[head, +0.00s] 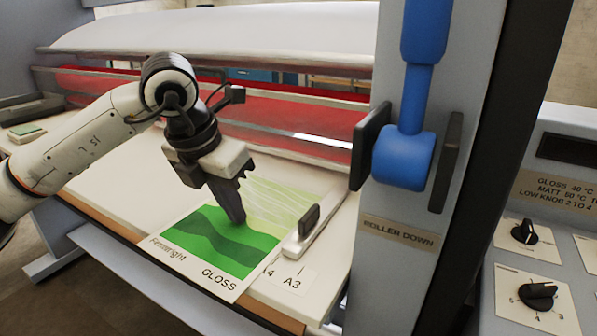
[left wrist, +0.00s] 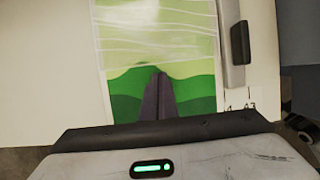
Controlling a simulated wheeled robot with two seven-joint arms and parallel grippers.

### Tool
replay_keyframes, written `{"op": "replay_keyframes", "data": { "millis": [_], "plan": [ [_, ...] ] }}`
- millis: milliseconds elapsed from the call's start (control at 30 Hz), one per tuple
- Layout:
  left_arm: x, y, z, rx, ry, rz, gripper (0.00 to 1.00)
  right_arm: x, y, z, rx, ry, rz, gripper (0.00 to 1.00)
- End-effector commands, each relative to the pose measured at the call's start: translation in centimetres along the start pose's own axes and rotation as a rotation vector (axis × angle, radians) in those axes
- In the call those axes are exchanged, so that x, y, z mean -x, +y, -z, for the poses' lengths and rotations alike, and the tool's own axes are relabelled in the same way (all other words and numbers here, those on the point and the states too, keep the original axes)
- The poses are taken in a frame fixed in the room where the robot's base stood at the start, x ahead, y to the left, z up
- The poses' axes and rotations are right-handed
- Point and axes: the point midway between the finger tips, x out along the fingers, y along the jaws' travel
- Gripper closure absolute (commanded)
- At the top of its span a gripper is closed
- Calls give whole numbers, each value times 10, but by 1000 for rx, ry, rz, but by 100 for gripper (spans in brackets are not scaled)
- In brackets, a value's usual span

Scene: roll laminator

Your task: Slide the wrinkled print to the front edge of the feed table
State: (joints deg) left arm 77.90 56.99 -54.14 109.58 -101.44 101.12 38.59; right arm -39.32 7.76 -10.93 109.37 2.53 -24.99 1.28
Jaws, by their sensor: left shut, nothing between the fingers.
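The wrinkled print (head: 215,248) is a green landscape sheet marked "Fernright" and "GLOSS", with pale wrinkle lines across its far part. It lies on the cream feed table (head: 110,185), its near edge at or slightly past the table's front edge. My left gripper (head: 238,222) is shut and empty, fingertips pointing down at the middle of the print. It also shows in the left wrist view (left wrist: 161,75), over the print (left wrist: 125,95). The tips look to be on or just above the sheet; I cannot tell if they touch. My right gripper is not in view.
A sliding side guide (head: 315,222) with a dark block stands along the print's right edge, by the A4 and A3 marks. Red rollers (head: 300,125) lie behind. A grey post with a blue lever (head: 405,155) rises at right, beside a knob panel (head: 540,270). The table's left is mostly clear.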

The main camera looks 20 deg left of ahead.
Motion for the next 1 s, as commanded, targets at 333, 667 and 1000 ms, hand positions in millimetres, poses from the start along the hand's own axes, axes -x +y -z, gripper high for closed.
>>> {"op": "replay_keyframes", "data": {
  "millis": [333,667,1000],
  "plan": [
    [-2,0,6,-2,12,-1,100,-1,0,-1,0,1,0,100],
    [5,-2,18,-2,9,0,100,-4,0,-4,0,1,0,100],
    [10,-2,15,-1,4,0,100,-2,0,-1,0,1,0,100]
  ]
}}
